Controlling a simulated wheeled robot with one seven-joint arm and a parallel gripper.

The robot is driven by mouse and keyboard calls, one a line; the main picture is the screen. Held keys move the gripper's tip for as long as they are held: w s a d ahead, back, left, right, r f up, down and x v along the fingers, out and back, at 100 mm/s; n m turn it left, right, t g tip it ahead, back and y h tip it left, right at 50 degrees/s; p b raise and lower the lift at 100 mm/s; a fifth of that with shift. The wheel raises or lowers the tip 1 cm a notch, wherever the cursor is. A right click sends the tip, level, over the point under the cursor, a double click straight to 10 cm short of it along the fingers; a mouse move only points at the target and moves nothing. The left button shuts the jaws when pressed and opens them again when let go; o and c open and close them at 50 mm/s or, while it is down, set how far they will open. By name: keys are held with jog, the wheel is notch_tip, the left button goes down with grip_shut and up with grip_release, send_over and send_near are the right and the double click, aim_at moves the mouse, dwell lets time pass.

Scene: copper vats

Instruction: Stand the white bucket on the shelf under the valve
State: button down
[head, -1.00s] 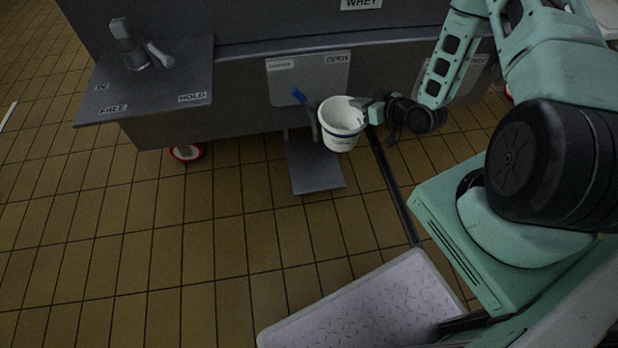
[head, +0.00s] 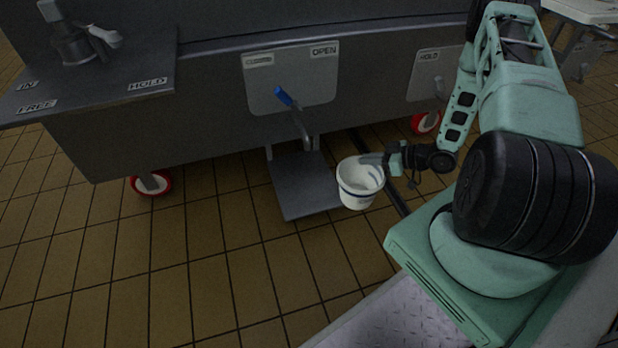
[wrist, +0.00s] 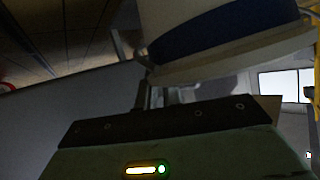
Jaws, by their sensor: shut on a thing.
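The white bucket (head: 358,190) with a dark band is upright in the head view, held at its right side by my gripper (head: 384,160). It hangs to the right of the grey shelf (head: 298,200), and overlaps its right edge in the picture. The valve (head: 296,112) with a blue handle is on the vat front above the shelf, up and left of the bucket. In the wrist view the bucket (wrist: 225,35) fills the top, close to my gripper; the fingertips are mostly hidden there.
The vat (head: 200,130) stands on red-rimmed wheels (head: 150,184). A side ledge (head: 120,70) with a grey fitting (head: 75,40) sticks out at the left. A panel marked OPEN (head: 318,85) is behind the valve. Tiled floor (head: 200,290) in front is clear.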

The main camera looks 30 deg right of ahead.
jog(key=r+b+x, duration=0.2)
jog(key=b+x, duration=0.2)
jog(key=x, duration=0.4)
jog(key=w+a+r+b+x, duration=0.1)
jog(key=b+x, duration=0.4)
jog(key=x, duration=0.3)
jog(key=shift+w+r, duration=0.2)
jog(key=shift+w, duration=0.25)
jog(key=shift+a, duration=0.15)
jog(key=c, duration=1.5)
grip_release()
jog(key=shift+c, duration=0.2)
jog(key=shift+s, duration=0.1)
